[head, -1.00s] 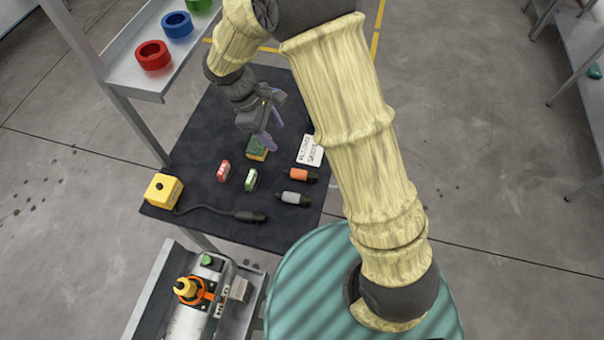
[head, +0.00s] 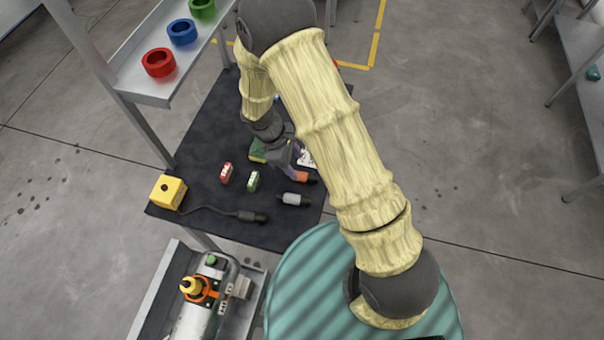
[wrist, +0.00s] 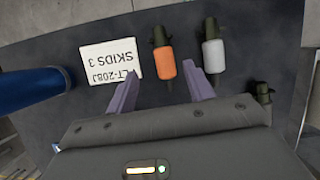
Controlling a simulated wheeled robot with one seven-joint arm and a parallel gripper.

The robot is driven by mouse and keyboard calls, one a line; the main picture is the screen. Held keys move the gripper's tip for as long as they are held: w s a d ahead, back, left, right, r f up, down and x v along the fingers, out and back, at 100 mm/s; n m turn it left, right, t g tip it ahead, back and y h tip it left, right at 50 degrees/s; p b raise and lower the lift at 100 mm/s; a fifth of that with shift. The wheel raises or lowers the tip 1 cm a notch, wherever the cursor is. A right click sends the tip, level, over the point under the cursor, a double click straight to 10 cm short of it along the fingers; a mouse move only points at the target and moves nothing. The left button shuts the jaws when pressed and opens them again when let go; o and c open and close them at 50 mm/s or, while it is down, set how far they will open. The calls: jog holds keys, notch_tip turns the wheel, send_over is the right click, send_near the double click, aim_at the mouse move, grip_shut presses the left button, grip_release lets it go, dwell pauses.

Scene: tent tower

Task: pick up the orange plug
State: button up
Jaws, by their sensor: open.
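The orange plug (wrist: 165,57) has an orange body and a black end. In the wrist view it lies just beyond the space between the fingertips. My gripper (wrist: 162,88) is open, with two purple fingers pointing toward the plug and nothing held between them. In the head view the orange plug (head: 304,177) lies on the dark table mat (head: 205,130), partly hidden behind my gripper (head: 291,158). I cannot tell how high the fingers are above the mat.
A grey plug (wrist: 213,56) lies right of the orange one. A white label card (wrist: 110,61) lies to its left.

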aim_at(300, 174)
jog(key=shift+f, duration=0.1)
jog(key=shift+s+a+p+x, duration=0.1)
jog(key=shift+p+x, duration=0.5)
jog(key=shift+x, duration=0.7)
jog(key=shift+s+a+p+x, duration=0.15)
jog(key=shift+p+x, duration=0.4)
jog(key=shift+x, duration=0.75)
jog(key=shift+c, duration=0.2)
jog(key=c, duration=1)
